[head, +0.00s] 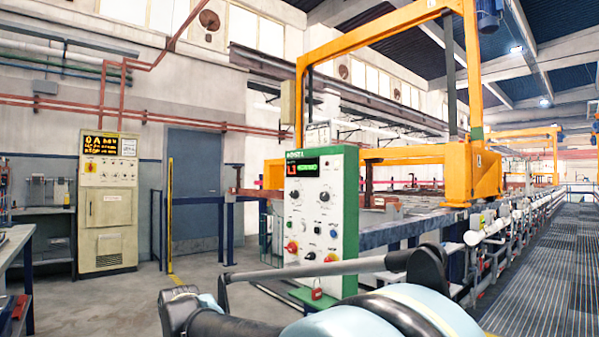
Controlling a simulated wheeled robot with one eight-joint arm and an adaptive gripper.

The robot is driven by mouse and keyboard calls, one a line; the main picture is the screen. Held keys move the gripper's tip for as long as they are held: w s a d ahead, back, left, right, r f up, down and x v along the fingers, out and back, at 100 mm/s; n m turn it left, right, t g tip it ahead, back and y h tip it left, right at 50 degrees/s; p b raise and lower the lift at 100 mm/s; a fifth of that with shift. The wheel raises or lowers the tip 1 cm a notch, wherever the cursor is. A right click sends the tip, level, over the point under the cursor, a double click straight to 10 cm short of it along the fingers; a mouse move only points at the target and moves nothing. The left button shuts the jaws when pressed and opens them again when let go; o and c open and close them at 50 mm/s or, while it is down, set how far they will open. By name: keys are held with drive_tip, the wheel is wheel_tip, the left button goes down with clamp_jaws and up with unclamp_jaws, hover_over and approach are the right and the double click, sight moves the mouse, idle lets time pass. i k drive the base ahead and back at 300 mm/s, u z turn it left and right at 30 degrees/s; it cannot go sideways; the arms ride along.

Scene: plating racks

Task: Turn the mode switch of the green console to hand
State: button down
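A small display with red and green text sits near the top of the panel. Several knobs and buttons are below it, including a black knob (324,197) at the right and a red knob (291,247) lower left. The labels are too small to read, so I cannot tell which one is the mode switch or its position. My arm crosses the bottom of the view in front of the console's base. My gripper is not visible.
A beige cabinet (108,218) with an amber display stands at the left, beside a grey door (194,190). An orange gantry frame (472,100) and a long plating line lie behind and right of the console. Grey floor is open between cabinet and console; a grated walkway (545,265) runs right.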

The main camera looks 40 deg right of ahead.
sight(311, 256)
drive_tip(key=z, duration=1.3)
